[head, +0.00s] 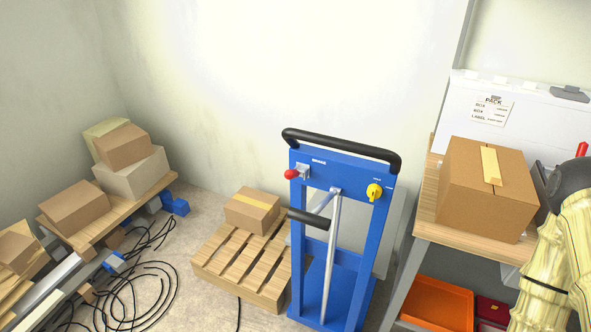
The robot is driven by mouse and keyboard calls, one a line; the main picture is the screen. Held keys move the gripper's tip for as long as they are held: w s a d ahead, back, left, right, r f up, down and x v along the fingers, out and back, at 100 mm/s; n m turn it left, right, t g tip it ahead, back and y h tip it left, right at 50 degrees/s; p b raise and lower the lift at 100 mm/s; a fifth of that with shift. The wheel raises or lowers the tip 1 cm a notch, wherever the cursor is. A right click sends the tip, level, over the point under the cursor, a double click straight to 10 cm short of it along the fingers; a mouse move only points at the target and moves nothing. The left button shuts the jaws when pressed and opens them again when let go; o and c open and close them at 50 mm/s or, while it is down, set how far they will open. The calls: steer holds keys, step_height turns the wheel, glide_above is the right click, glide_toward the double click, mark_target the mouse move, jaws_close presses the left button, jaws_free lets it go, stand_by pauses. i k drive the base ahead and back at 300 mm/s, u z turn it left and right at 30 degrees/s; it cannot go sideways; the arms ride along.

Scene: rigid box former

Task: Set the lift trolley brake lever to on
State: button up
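The blue lift trolley (345,168) stands upright in the middle of the head view, with a black push bar across its top. The brake lever (291,174) has a red knob and sits at the upper left of the trolley's panel, on a small metal bracket beside a brake label. The lever points left, out past the panel's edge. A yellow knob (375,192) is at the panel's right. My arm shows at the right edge, apart from the trolley; my gripper is not in view.
A black grip (308,219) on a metal rod sticks out in front of the trolley. A pallet (240,270) with a carton (252,209) is at its left. A wooden bench (465,245) with a large carton (485,190) is at its right. Black cables lie on the floor at left.

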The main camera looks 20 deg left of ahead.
mark_target(289, 175)
steer(key=z, duration=1.85)
steer(key=k, duration=1.2)
steer(key=u, duration=1.85)
